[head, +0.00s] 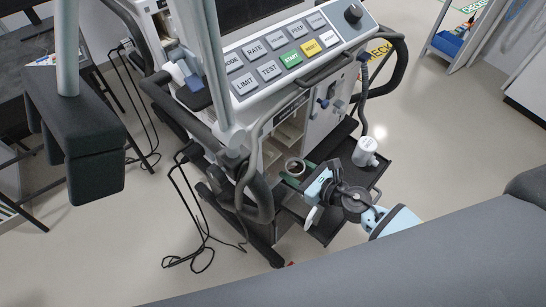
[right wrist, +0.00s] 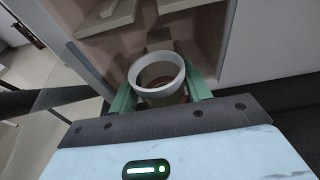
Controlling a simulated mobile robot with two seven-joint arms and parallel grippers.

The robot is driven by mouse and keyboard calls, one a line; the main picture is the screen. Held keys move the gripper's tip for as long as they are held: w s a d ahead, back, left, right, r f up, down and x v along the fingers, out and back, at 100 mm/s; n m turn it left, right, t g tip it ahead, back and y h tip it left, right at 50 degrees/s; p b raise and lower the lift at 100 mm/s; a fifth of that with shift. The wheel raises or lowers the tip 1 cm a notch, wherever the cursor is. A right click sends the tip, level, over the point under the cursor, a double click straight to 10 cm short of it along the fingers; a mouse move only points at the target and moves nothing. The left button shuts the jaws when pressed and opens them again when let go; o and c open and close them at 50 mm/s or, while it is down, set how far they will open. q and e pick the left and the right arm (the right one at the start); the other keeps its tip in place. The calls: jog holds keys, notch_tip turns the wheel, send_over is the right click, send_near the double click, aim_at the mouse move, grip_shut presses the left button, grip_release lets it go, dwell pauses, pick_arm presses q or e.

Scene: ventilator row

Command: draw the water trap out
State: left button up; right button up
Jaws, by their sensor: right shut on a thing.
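The water trap, a round cup with a pale rim (head: 294,166), is at the open lower bay of the ventilator (head: 290,140) in the head view. My right gripper (head: 297,172) reaches it from the lower right and is shut on it. In the right wrist view the green fingers of the gripper (right wrist: 160,92) are on both sides of the cup (right wrist: 158,62), just below its white ring. The cup's lower part is mostly hidden by the gripper. The cup is in front of the bay's opening; I cannot tell whether it touches the bay. My left gripper is not in view.
A dark tray (head: 371,176) beside the bay holds a white canister (head: 365,152), close to my right wrist. The sloped control panel (head: 285,55) is above. Black cables (head: 203,240) lie on the floor at left.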

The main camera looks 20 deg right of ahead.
jog(key=shift+s+d+b, duration=0.25)
jog(key=shift+s+d, duration=0.4)
jog(key=shift+s, duration=0.35)
jog(key=shift+s+d+b, duration=0.25)
jog(key=shift+s+d, duration=0.35)
jog(key=shift+s, duration=0.4)
